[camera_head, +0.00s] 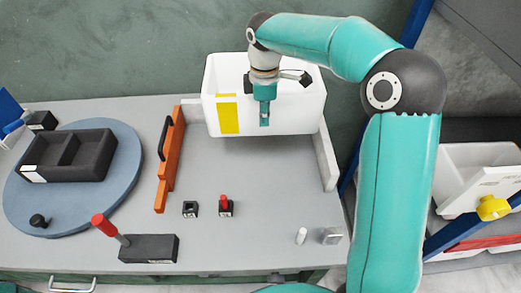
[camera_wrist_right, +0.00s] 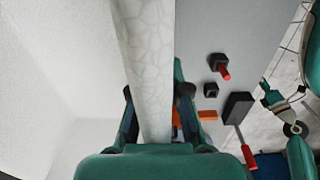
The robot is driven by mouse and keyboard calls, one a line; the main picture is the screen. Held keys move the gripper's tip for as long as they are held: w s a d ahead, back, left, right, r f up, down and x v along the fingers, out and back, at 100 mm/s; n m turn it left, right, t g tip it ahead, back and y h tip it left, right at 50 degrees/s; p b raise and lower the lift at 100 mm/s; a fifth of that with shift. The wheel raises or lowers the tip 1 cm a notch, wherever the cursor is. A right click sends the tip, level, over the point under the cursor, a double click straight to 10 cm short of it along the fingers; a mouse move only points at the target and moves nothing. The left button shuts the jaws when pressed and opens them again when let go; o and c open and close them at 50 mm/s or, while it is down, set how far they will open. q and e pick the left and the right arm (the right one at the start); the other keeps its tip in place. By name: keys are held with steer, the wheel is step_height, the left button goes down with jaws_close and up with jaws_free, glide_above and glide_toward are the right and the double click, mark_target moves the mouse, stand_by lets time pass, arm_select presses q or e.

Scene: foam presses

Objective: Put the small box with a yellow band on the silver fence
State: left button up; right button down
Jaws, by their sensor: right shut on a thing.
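The white box with a yellow band (camera_head: 229,114) is at the back of the table in the head view, with its open side up. My right gripper (camera_head: 264,121) reaches down at its front wall. In the right wrist view the pale wall of the box (camera_wrist_right: 150,60) runs between the fingers of my right gripper (camera_wrist_right: 155,125), which is shut on it. The silver fence (camera_head: 326,157) stands along the right side of the table, with a part also by the box's left side. Whether the box touches the fence is hidden. A teal arm end, seemingly my left gripper (camera_wrist_right: 271,97), shows small in the wrist view.
An orange fence (camera_head: 168,165) with a black handle stands left of the box. A black tray (camera_head: 92,157) lies on a blue round plate. Small black blocks, a red-handled black block (camera_head: 150,247) and small pale pieces lie nearer the front. The middle right is clear.

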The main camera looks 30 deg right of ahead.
step_height(320, 180, down, 14)
steer(key=shift+r+p, duration=0.1)
steer(key=shift+p, duration=0.3)
steer(key=c, duration=1.1)
jaws_free()
steer(key=shift+c, duration=0.2)
step_height(320, 180, up, 12)
steer(key=shift+s+a+b, duration=0.1)
steer(key=shift+b, duration=0.25)
